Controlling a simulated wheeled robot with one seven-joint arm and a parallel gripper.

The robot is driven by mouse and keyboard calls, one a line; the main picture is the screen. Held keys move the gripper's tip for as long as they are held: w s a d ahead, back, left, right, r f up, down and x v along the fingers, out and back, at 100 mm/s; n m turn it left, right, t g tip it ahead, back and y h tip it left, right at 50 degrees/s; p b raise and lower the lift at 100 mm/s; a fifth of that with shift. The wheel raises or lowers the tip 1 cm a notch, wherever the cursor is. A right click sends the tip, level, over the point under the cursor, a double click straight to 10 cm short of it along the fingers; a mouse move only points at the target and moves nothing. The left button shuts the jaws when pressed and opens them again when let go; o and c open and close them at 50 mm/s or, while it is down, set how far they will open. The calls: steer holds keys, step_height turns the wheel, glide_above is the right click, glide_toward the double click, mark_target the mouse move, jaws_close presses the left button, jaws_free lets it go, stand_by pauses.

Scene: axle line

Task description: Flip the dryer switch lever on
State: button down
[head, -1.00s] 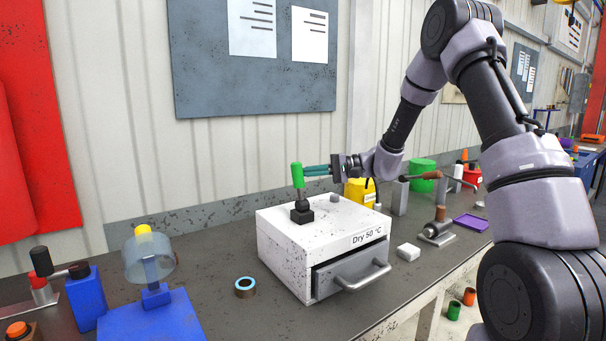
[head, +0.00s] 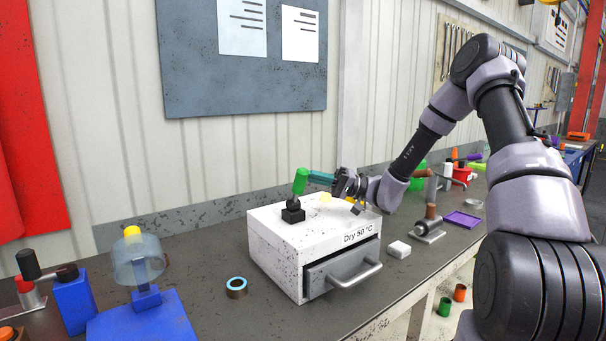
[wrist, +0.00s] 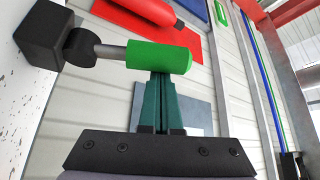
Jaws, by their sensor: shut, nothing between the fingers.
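The switch lever has a green grip (head: 301,181) on a dark stem, set in a black base (head: 293,215) on top of the white dryer box (head: 275,240) labelled "Dry 50 °C". The lever leans slightly to the right in the head view. My gripper (head: 312,177) is shut and empty, its teal fingertips at the right side of the green grip, seemingly touching it. In the wrist view the green grip (wrist: 160,57) lies across the tips of the shut fingers (wrist: 160,85), with the black base (wrist: 40,35) at upper left.
The dryer's grey drawer has a bar handle (head: 355,274) at the front. A blue-topped ring (head: 236,287) and a white block (head: 399,249) lie on the bench beside it. A blue fixture with a clear cup (head: 140,262) stands at left. A wall board (head: 240,80) hangs behind.

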steer(key=shift+s+d+f+n, duration=0.25)
steer(key=shift+s+d+n, duration=0.05)
steer(key=shift+s, duration=0.3)
stand_by(0.4)
steer(key=w+d+f, duration=0.1)
steer(key=w+d, duration=0.3)
steer(key=d, duration=0.4)
steer(key=shift+d, duration=0.35)
